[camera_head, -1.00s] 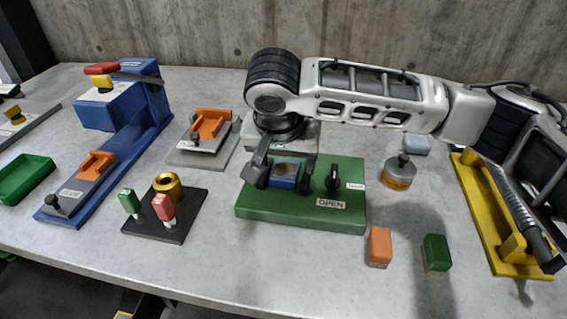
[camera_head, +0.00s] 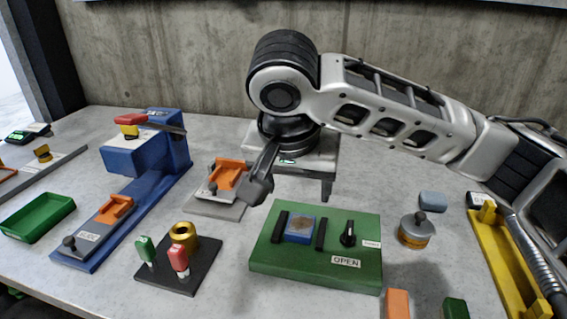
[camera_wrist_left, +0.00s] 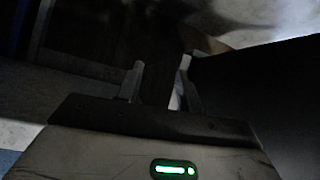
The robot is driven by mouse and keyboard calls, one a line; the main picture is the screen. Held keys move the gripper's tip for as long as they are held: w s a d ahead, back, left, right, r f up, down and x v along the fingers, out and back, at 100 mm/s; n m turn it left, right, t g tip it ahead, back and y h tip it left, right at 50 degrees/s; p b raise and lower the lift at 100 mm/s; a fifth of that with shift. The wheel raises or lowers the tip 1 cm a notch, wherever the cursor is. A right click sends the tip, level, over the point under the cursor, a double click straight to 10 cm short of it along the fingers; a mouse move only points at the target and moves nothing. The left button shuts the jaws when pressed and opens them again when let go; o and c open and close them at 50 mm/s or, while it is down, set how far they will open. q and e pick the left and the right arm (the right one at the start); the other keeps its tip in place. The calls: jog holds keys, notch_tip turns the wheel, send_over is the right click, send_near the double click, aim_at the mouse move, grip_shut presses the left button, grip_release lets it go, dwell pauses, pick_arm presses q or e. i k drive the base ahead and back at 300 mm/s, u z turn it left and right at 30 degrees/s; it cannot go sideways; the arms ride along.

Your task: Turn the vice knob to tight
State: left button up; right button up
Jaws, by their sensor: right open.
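The vice is a green board (camera_head: 268,262) with two upright black jaws (camera_head: 321,234). My right gripper (camera_head: 295,190) is open and empty, above and behind the board. My left gripper (camera_wrist_left: 162,90) shows only in its wrist view, fingers apart.
Left of the vice is a black board (camera_head: 205,262) with a brass cup and green and red pegs. A weight-like round object (camera_head: 417,230) stands to the right, beside a yellow tray (camera_head: 492,255). Orange (camera_head: 397,304) and green blocks (camera_head: 455,309) lie in front.

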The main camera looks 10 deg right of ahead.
aim_at(348, 239)
jog(key=k, duration=1)
